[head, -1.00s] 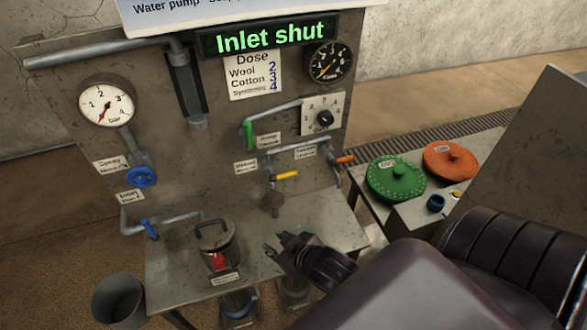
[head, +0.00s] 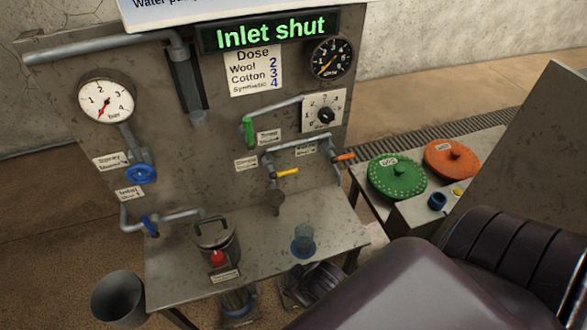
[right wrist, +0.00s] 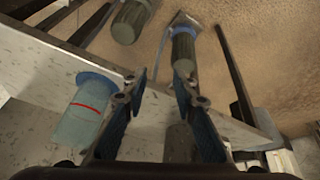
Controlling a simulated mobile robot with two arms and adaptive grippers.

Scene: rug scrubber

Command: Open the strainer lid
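The strainer (head: 232,250) is a grey metal pot on the bench, with a red knob (head: 217,259) on its front. Its lid (head: 213,236) has an arched handle and looks closed in the head view. My right gripper (head: 292,292) is low at the bench's front edge, to the right of the strainer and apart from it. In the right wrist view my right gripper (right wrist: 158,82) has its two fingers spread, with nothing held between them. The strainer cannot be made out there. My left gripper is not in view.
A clear cup with a blue base (head: 303,241) stands on the bench (head: 345,228) right of the strainer; a red line shows on it in the right wrist view (right wrist: 82,112). Canisters sit below the bench. A bucket (head: 118,299) stands left. Pipes and valves line the panel behind.

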